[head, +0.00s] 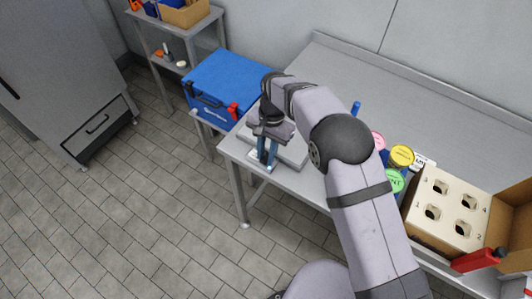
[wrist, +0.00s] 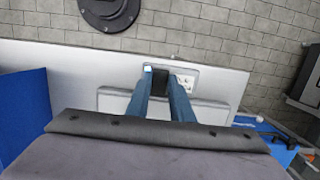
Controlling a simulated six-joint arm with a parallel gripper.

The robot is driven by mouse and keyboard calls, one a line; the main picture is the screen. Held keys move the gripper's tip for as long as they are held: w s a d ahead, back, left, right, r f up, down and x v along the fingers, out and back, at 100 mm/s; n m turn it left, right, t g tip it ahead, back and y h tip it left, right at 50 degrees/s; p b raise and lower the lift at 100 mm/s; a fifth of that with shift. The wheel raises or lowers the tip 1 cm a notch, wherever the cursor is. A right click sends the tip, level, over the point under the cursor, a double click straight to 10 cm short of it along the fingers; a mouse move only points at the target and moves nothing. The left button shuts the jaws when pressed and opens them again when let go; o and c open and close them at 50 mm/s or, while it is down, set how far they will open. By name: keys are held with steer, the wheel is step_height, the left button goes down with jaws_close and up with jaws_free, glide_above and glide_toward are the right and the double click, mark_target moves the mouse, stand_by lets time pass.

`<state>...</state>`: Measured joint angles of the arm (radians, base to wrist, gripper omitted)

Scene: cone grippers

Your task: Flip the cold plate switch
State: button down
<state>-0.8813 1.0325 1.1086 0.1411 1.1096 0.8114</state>
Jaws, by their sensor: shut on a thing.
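The cold plate (head: 291,153) is a pale grey slab lying on the left end of the metal bench. It also shows in the wrist view (wrist: 112,101). On its edge is a light control panel (wrist: 188,78) with small markings. A dark block, seemingly the switch (wrist: 160,78), sits at the left part of this panel. My gripper (head: 262,163) points down at the plate's front edge. In the wrist view its blue fingers (wrist: 160,85) are shut on the dark block, one on each side. The fingers partly hide the block, so its on or off position cannot be told.
A blue cooler box (head: 226,84) stands left of the bench (head: 345,75). Lidded jars, one with a yellow lid (head: 401,156), and a carton with a holed insert (head: 447,208) are to the right of my arm. The back of the bench is clear.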

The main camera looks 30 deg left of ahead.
steer(key=c, duration=1.6)
jaws_free()
steer(key=shift+o, duration=0.2)
steer(key=r+b, duration=0.1)
steer(key=r, duration=0.2)
steer(key=w+r+b, duration=0.1)
steer(key=r, duration=0.2)
steer(key=shift+w+r, duration=0.1)
steer(key=shift+r, duration=0.1)
steer(key=shift+r+b, duration=0.3)
steer(key=shift+r, duration=0.15)
